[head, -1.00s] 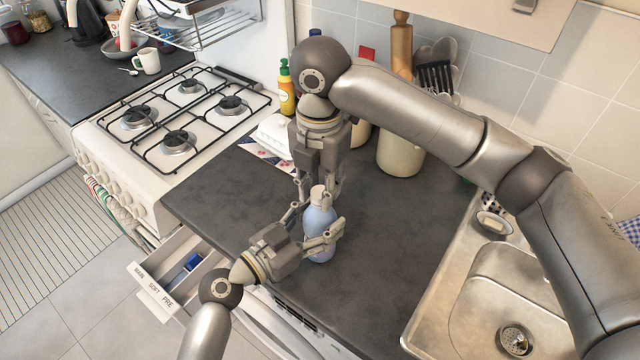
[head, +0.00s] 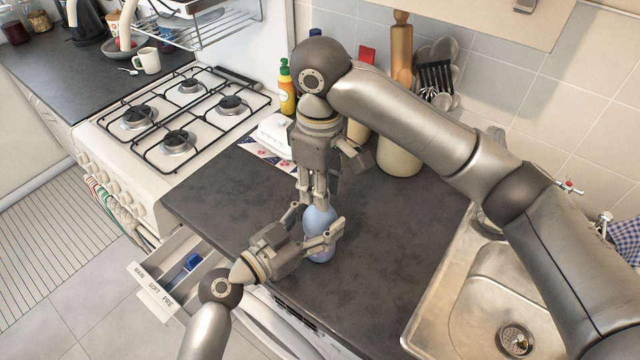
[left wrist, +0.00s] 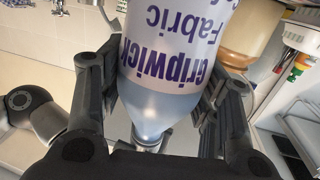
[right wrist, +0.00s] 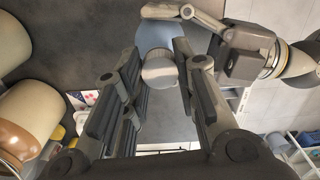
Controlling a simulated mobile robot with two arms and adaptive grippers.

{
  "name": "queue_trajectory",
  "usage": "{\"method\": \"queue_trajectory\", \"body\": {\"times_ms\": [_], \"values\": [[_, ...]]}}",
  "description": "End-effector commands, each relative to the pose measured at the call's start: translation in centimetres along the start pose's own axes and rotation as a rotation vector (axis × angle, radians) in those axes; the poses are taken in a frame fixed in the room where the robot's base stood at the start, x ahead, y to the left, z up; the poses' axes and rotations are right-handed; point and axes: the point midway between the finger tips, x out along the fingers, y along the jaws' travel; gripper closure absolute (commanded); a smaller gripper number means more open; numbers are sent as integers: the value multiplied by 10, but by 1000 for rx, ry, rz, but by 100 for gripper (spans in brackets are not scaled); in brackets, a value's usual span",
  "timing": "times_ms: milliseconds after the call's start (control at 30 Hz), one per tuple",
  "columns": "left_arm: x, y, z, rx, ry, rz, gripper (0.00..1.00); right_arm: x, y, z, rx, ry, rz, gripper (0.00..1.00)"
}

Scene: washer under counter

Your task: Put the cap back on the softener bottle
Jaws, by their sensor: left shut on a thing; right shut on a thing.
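The softener bottle (head: 319,218) is pale blue and stands upright near the counter's front edge. It also fills the left wrist view (left wrist: 178,70), label upside down. My left gripper (head: 317,228) is shut around its body from the front left. My right gripper (head: 313,201) points straight down over the bottle's top. In the right wrist view it is shut on the pale round cap (right wrist: 160,73), which lines up with the bottle (right wrist: 156,35) beyond it. The fingers hide the cap in the head view, and I cannot tell whether it is seated on the neck.
An open washer drawer (head: 178,265) with a blue piece inside sticks out at the front left. A gas stove (head: 170,115) stands left, a sink (head: 500,290) right. Canisters, utensils and a yellow bottle (head: 286,88) stand at the back. The counter right of the bottle is clear.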

Motion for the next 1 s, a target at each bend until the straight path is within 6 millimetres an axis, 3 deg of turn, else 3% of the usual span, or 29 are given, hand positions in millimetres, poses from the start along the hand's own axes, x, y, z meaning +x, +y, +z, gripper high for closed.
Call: {"method": "queue_trajectory", "body": {"times_ms": [700, 800, 933, 1000], "values": [[0, 1, 0, 0, -1, 1, 100, 0, 1, 0, 1094, 4, 0, 80], [0, 1, 0, 0, -1, 2, 100, 0, 1, 0, 1213, 5, 0, 80], [0, 1, 0, 0, -1, 2, 100, 0, 1, 0, 1202, 5, 0, 80], [0, 1, 1, 0, -1, 2, 100, 0, 1, 0, 1201, 5, 0, 67]]}}
